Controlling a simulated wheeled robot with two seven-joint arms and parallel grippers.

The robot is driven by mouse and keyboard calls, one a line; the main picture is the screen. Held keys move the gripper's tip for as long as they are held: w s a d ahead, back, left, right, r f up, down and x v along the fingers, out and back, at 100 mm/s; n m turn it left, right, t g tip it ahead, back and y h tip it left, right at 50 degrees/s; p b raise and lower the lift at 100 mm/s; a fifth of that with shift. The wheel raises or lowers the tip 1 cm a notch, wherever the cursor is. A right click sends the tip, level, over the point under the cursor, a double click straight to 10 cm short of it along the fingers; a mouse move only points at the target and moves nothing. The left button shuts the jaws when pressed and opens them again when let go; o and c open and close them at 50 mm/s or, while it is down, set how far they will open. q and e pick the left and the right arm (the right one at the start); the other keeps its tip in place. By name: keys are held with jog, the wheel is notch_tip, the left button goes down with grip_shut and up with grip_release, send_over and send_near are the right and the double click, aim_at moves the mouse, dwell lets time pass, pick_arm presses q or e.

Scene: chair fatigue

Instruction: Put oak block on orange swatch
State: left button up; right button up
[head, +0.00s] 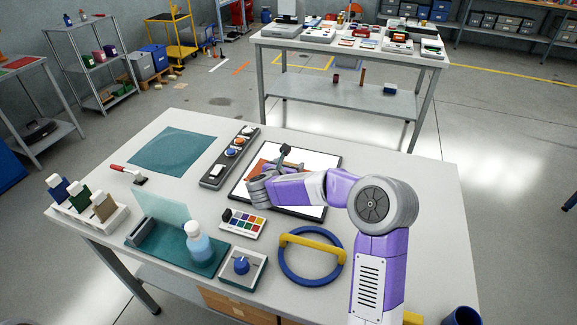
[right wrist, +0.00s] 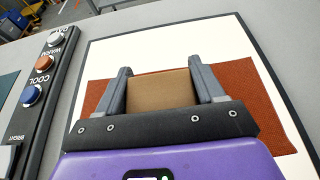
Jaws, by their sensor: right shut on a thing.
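The oak block (right wrist: 160,91) is a tan-brown block between the two grey fingers of my right gripper (right wrist: 162,88) in the right wrist view. The gripper is shut on it. The orange swatch (right wrist: 255,100) is a rust-orange cloth rectangle lying on a white board, and it spreads out on both sides of the block. The block is over the swatch; I cannot tell whether it touches it. In the head view the swatch (head: 256,166) shows partly behind my right gripper (head: 285,155), and the block is not clearly visible. My left gripper is not in view.
The white board (head: 318,156) has a dark frame. A button panel (head: 213,170) stands to its left, a colour chart (head: 242,223) and blue ring with yellow handle (head: 310,279) in front. The table's right side is clear.

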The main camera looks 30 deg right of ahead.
jog(key=shift+f+b, duration=0.55)
jog(key=shift+f, duration=0.1)
dwell(0.3)
jog(key=o, duration=1.1)
jog(key=shift+o, duration=0.2)
